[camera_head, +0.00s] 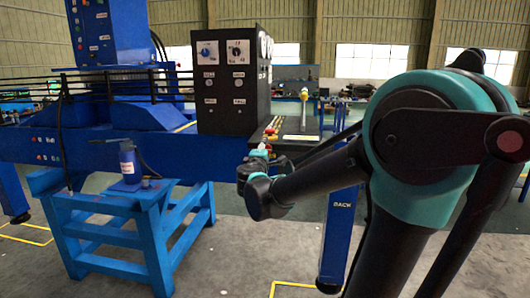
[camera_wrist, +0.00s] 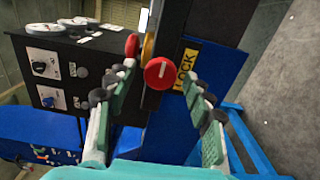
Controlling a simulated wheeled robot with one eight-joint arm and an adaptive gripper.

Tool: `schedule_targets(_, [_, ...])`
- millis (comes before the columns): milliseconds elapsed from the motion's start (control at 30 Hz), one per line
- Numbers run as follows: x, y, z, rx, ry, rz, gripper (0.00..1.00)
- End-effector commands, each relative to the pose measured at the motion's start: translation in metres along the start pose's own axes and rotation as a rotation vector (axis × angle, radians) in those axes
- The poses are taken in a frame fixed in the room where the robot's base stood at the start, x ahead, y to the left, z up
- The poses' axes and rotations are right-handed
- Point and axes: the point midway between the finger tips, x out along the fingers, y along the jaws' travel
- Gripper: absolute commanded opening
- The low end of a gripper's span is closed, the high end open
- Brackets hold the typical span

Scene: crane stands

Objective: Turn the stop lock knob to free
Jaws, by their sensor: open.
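A round red knob (camera_wrist: 157,75) with a short white mark shows in the middle of the wrist view. Nothing is clearly held, and I cannot tell whether a pad touches the knob. In the head view my gripper (camera_head: 258,157) is at the near end of the console, small and partly hidden by my own arm; the knob cannot be made out there.
A yellow knob (camera_wrist: 148,47) and another red knob (camera_wrist: 131,45) stand behind the red one. A black control box (camera_head: 233,80) with dials rises to the left. A blue bench (camera_head: 125,210) with a bottle (camera_head: 129,163) stands at left. Grey floor is open in front.

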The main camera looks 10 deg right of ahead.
Motion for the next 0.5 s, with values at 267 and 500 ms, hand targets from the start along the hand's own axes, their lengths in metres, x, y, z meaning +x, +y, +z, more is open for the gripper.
schedule_targets(267, [-0.017, 0.000, -0.001, 0.000, 0.003, 0.000, 0.52])
schedule_targets(500, [-0.065, 0.000, -0.001, 0.000, 0.005, 0.000, 0.52])
